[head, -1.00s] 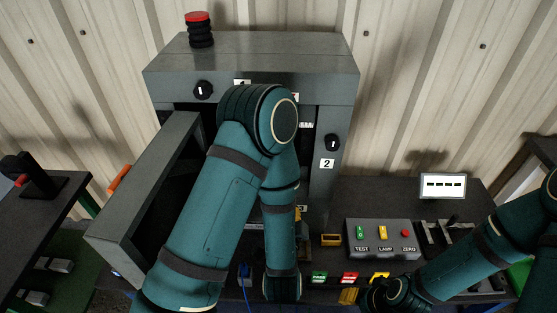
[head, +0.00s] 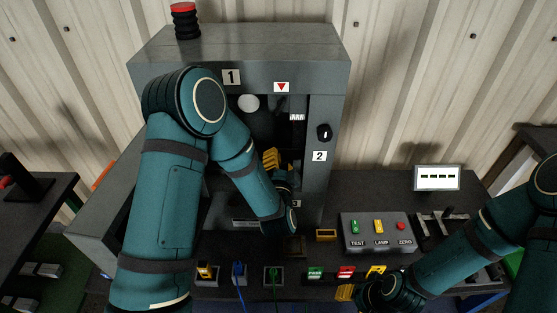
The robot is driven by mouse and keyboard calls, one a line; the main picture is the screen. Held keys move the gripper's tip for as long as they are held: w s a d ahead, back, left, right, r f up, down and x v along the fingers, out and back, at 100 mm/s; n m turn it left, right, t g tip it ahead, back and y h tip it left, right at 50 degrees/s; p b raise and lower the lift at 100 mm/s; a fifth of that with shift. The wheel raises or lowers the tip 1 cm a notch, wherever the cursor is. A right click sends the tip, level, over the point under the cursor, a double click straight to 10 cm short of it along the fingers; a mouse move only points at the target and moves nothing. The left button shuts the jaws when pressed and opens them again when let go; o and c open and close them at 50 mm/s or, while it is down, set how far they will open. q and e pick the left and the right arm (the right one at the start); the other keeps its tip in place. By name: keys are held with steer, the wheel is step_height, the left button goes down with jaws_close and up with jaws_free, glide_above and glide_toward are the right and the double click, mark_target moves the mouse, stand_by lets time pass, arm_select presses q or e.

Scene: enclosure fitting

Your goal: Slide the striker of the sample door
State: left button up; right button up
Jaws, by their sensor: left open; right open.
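The grey cabinet (head: 240,45) stands at the back, and its door (head: 100,215) stands swung open to the left, partly behind my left arm. I cannot pick out the striker for certain; the arm hides part of the opening. My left gripper (head: 271,158) has yellow fingers and reaches up into the dark cabinet opening, near the right post marked 2. It is open, and I see nothing between its fingers. My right gripper (head: 345,292) is open and low over the front of the bench, apart from the cabinet.
A control box (head: 377,232) with TEST, LAMP and ZERO controls sits right of the cabinet, with a small display (head: 437,178) behind it. A black knob (head: 324,133) sticks out from the right post. Cabled plugs (head: 239,270) and coloured buttons line the bench front.

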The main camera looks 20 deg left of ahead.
arm_select(q)
steer(key=shift+w+a, duration=0.15)
steer(key=shift+w, duration=0.2)
steer(key=shift+o, duration=0.2)
jaws_close()
steer(key=shift+w+d+b, duration=0.15)
steer(key=shift+d+b, duration=0.1)
steer(key=shift+d, duration=0.3)
steer(key=shift+w+d+b, duration=0.15)
steer(key=shift+d+b, duration=0.05)
steer(key=shift+d, duration=0.3)
steer(key=shift+a, duration=0.1)
steer(key=shift+c, duration=0.2)
jaws_free()
